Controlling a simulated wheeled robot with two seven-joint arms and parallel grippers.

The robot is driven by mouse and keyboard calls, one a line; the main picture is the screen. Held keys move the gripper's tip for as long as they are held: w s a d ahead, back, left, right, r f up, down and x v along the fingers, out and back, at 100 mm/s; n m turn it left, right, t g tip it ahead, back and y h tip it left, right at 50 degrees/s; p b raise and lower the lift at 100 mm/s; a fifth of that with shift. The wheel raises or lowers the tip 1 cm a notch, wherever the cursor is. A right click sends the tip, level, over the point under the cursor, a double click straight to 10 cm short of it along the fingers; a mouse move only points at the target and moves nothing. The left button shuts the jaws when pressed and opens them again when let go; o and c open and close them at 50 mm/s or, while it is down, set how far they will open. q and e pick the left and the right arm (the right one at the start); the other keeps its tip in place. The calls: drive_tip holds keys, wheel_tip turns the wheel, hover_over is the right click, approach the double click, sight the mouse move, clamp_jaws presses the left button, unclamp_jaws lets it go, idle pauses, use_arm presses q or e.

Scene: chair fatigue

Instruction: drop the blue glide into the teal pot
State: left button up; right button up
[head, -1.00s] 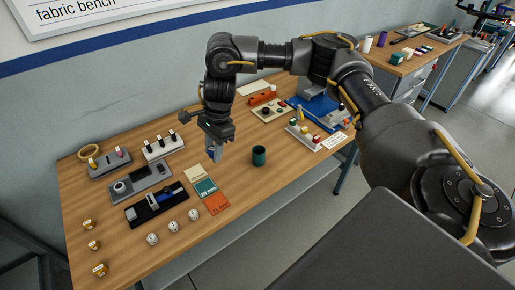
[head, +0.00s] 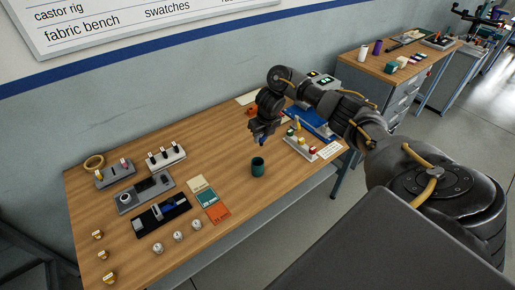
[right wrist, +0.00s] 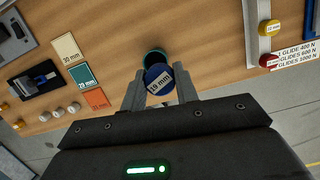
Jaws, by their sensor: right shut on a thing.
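The teal pot (head: 257,167) stands upright on the wooden bench, right of the coloured cards. It also shows in the right wrist view (right wrist: 155,55), partly hidden behind the blue glide. My right gripper (head: 261,138) is shut on the blue glide (right wrist: 158,80), a round piece whose label seems to read 19 mm. In the head view the glide (head: 261,142) is a small blue spot between the fingers, above the pot. In the right wrist view it overlaps the near part of the pot's rim, and the gap between them is hard to judge. My left gripper is not in view.
Cream, teal and orange cards (head: 209,199) lie left of the pot. A black tray (head: 160,215) and several silver pieces (head: 179,237) are further left. A pale rack with coloured knobs (head: 301,147) stands close on the right. The bench around the pot is clear.

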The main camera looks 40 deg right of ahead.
sight(261, 145)
drive_tip(key=shift+f+b, duration=0.45)
drive_tip(key=shift+f, duration=0.1)
wheel_tip(261, 145, down, 5)
drive_tip(key=b, duration=0.4)
drive_tip(key=shift+r, duration=0.1)
drive_tip(key=o, duration=1)
drive_tip(key=p+v, duration=0.3)
drive_tip(key=v, duration=0.6)
drive_tip(key=shift+r, duration=0.3)
drive_tip(key=shift+s+r, duration=0.15)
drive_tip(key=shift+r, duration=0.45)
